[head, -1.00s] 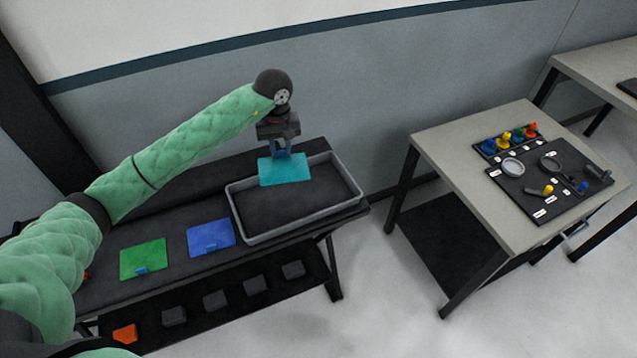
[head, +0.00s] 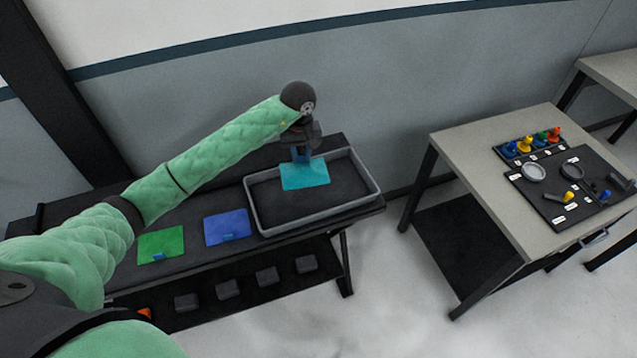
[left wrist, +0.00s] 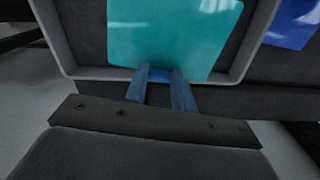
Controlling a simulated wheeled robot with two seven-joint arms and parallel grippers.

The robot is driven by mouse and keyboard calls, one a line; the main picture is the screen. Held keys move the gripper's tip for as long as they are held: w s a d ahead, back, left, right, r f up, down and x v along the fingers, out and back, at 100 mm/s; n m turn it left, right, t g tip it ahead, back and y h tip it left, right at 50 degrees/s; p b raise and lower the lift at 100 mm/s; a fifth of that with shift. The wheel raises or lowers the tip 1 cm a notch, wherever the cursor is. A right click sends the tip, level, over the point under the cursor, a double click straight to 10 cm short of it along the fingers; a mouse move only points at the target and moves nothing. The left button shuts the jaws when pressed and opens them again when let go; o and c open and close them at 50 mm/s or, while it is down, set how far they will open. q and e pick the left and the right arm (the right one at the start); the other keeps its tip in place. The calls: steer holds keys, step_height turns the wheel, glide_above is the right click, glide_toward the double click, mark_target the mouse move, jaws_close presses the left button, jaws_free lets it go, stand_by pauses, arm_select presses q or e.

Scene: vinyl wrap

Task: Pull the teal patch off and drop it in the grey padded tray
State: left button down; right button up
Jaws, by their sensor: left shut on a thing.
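The teal patch (head: 305,175) is a flat, roughly square sheet. My left gripper (head: 302,155) is shut on its edge and holds it over the grey padded tray (head: 262,230), which has a raised light-grey rim and a dark floor. In the left wrist view, the fingers (left wrist: 163,86) pinch a small blue tab at the edge of the teal patch (left wrist: 170,35), and the tray rim (left wrist: 110,73) shows around it. I cannot tell whether the patch touches the tray floor. My right gripper is not in view.
A green patch (head: 161,245) and a blue patch (head: 227,227) lie on the dark bench left of the tray. Several dark blocks (head: 228,289) sit on the shelf below. A separate table (head: 465,160) with small tools and coloured pieces stands to the right, across a gap of floor.

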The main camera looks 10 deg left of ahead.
arm_select(q)
steer(key=shift+f, duration=0.3)
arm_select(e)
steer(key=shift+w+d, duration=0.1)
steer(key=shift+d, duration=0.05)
arm_select(q)
steer(key=c, duration=1.1)
jaws_free()
steer(key=shift+r, duration=0.15)
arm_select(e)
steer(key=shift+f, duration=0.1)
arm_select(q)
steer(key=shift+r+b, duration=0.3)
steer(key=shift+b, duration=0.05)
step_height(320, 180, up, 6)
steer(key=b, duration=0.2)
steer(key=shift+f+b, duration=0.1)
steer(key=shift+b, duration=0.25)
steer(key=shift+r, duration=0.55)
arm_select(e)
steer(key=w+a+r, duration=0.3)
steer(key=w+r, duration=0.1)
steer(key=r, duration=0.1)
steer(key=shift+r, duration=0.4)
